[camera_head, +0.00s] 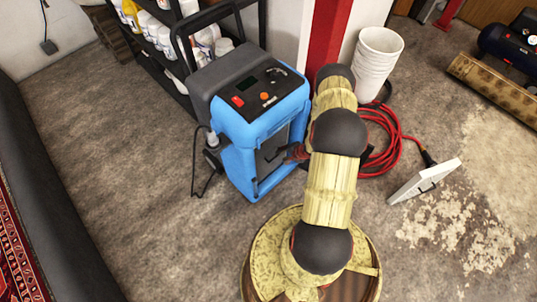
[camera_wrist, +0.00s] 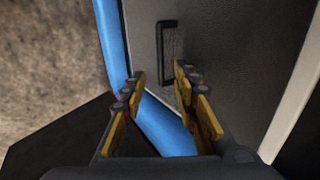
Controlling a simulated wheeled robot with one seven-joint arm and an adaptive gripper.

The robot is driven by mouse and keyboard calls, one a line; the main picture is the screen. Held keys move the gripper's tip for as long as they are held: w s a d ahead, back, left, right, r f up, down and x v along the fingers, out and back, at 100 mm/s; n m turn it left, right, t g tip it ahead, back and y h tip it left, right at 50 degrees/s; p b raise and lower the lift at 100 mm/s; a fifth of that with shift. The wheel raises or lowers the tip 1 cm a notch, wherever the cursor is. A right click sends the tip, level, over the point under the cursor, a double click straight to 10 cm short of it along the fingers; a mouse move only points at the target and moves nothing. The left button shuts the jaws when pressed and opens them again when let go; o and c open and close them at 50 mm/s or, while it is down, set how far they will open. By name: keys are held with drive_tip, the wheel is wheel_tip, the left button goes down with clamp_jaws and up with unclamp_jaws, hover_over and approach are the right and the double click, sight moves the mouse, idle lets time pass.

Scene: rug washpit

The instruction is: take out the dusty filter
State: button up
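The blue machine (camera_head: 250,115) stands upright on the floor, with a dark grey top and a control panel. A grey panel with a dark handle shows in its front (camera_head: 270,155); I take this to be the dusty filter. In the wrist view the grey speckled filter face (camera_wrist: 225,50) fills the upper middle, with a black upright handle (camera_wrist: 160,45) on it. My gripper (camera_wrist: 160,76) is open, its fingertips on either side of the handle's lower part. No contact shows. In the head view my gripper (camera_head: 297,152) is at the machine's front, partly hidden by my arm.
White buckets (camera_head: 375,60) stand behind my arm. A bottle shelf (camera_head: 160,45) is behind the machine. Floor left of the machine is clear.

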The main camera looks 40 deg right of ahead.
sight(271, 155)
drive_tip(key=b+x, duration=0.2)
drive_tip(key=x, duration=0.3)
drive_tip(key=shift+w+f+b, duration=0.1)
drive_tip(key=shift+w+b, duration=0.05)
drive_tip(key=shift+b, duration=0.25)
drive_tip(key=c, duration=0.3)
drive_tip(key=c, duration=0.4)
clamp_jaws()
